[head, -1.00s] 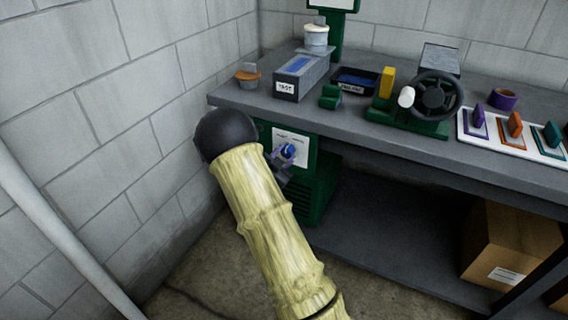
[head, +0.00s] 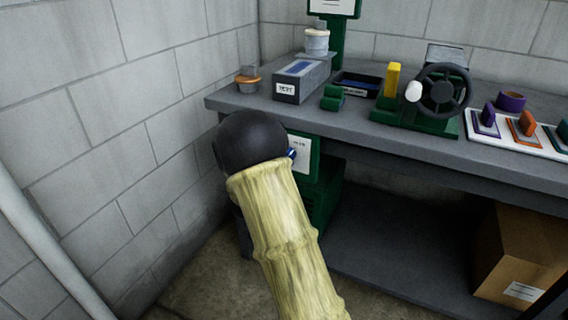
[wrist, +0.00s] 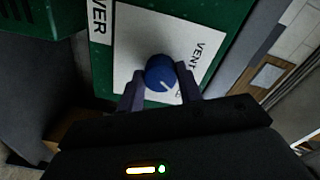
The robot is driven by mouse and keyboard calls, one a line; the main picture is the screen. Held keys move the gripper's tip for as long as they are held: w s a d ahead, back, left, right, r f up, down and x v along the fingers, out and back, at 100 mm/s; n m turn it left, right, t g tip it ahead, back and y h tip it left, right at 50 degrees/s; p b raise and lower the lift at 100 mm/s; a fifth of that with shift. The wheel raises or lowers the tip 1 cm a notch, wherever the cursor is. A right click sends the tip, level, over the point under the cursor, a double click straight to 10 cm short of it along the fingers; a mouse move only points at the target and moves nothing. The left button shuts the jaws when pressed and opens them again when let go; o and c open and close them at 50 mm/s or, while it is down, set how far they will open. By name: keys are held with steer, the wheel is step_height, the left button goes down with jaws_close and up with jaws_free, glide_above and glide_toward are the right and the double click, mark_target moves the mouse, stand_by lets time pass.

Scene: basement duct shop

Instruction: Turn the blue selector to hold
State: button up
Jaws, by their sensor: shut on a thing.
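The blue selector (wrist: 160,72) is a round knob with a white pointer line, on a white label plate (wrist: 128,45) fixed to a green panel (wrist: 228,28). In the wrist view the picture is tilted; the pointer line runs toward the lower right. "VENT" reads at the right and "VER" at the left edge; other lettering is partly hidden by a finger. My gripper (wrist: 160,80) is shut on the selector, one finger on each side. In the head view only an edge of the selector (head: 291,154) shows past my arm, and my gripper is hidden.
The panel sits under a grey bench (head: 405,136) bearing a grey box marked TEST (head: 287,88), a black handwheel (head: 441,91) and a white board of coloured handles (head: 538,143). A block wall (head: 110,110) stands close on the left. A cardboard box (head: 512,250) sits below.

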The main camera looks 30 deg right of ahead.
steer(key=shift+f, duration=0.1)
steer(key=o, duration=1)
steer(key=shift+a, duration=0.1)
steer(key=p+v, duration=0.2)
steer(key=v, duration=1.5)
steer(key=shift+s+a, duration=0.1)
